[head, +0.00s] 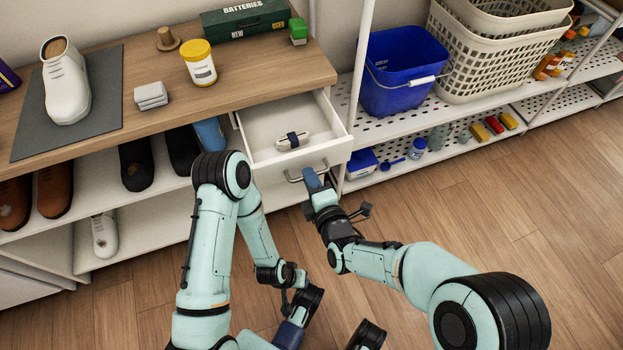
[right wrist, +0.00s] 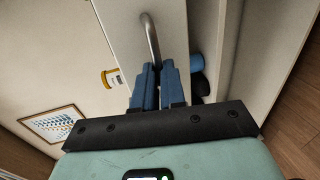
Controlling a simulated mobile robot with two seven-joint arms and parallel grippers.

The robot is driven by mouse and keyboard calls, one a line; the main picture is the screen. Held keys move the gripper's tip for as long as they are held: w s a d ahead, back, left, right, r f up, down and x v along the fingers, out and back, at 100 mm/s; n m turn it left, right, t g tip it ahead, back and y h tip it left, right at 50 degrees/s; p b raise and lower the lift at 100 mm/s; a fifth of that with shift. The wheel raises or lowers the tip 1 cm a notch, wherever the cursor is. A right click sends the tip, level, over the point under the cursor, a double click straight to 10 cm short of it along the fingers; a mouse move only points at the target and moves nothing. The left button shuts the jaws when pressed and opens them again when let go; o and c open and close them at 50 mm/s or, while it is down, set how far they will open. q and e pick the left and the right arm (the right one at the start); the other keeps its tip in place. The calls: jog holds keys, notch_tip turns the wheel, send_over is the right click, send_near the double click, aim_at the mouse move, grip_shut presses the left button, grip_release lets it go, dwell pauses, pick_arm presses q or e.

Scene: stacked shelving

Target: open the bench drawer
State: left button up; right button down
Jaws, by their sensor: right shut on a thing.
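The white bench drawer (head: 270,120) is pulled out from under the right end of the wooden bench top, and its inside shows. Its metal bar handle (head: 293,179) is on the front panel; in the right wrist view the handle (right wrist: 151,38) runs down between my blue fingers. My right gripper (head: 312,180) is shut on the handle; its fingers also show in the right wrist view (right wrist: 157,86). My left arm is folded low in front of the bench. My left gripper (head: 290,332) is partly seen near the bottom edge, and its jaw state is unclear.
A small white item with a dark band (head: 291,141) lies in the drawer. A yellow-lidded jar (head: 202,70), a green batteries box (head: 245,20) and a white shoe (head: 66,85) stand on the bench. Shelving with a blue bucket (head: 398,75) is at right. Floor in front is clear.

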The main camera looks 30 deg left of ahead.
dwell(0.4)
jog(key=c, duration=1.2)
grip_release()
jog(key=shift+s+d, duration=0.1)
pick_arm(q)
jog(key=s+d+r+g+h+p, duration=0.1)
jog(key=s+d+r+g+p, duration=0.1)
jog(key=s+r+p, duration=0.4)
jog(key=shift+s+d+r+m+g+p, duration=0.35)
jog(key=shift+s+d+r, duration=0.4)
jog(key=shift+s, duration=0.3)
pick_arm(e)
jog(key=v, duration=1.3)
jog(key=shift+s, duration=0.1)
